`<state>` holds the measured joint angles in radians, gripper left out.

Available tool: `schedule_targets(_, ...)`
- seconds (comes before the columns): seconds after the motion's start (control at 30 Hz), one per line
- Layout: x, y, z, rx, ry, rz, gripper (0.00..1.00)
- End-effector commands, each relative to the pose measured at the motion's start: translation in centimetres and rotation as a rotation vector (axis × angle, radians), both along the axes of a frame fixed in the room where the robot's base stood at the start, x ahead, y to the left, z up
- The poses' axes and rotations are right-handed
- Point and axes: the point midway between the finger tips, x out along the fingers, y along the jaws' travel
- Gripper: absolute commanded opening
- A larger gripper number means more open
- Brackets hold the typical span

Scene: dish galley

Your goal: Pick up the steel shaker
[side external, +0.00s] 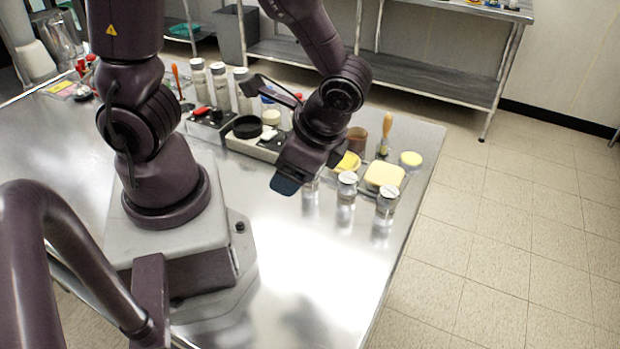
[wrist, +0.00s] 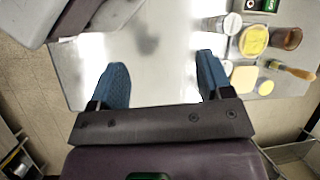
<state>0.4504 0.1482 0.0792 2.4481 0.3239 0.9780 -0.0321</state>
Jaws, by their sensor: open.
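Three shiny steel-looking shakers with pale tops stand at the front right of the steel table: a left one (side external: 310,186), partly hidden by my gripper, a middle one (side external: 347,188) and a right one (side external: 387,205). I cannot tell which one the task means. My gripper (side external: 290,184) is open and empty, above the table to the left of the shakers. In the wrist view its blue fingers (wrist: 163,82) are wide apart over bare steel. A round pale-topped container (wrist: 232,24) shows there, up and right of the right finger.
A yellow sponge (side external: 384,175), a brown cup (side external: 356,138), a wooden-handled brush (side external: 385,135) and a yellow-lidded jar (side external: 411,161) crowd behind the shakers. Several tall bottles (side external: 220,88) and a black bowl (side external: 247,127) stand farther back. The table front (side external: 290,260) is clear.

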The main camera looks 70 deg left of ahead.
Motion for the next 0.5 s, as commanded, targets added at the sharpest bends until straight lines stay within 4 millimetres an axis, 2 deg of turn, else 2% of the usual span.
schedule_targets(0.03,-0.5,0.4,-1.3,0.072,0.075,-0.061,0.73)
schedule_targets(0.1,-0.9,1.2,-2.7,0.170,0.160,-0.148,0.73)
schedule_targets(0.27,-1.3,3.3,-5.3,0.412,0.340,-0.362,0.73)
schedule_targets(0.5,0.0,6.4,-7.8,0.786,0.548,-0.721,0.73)
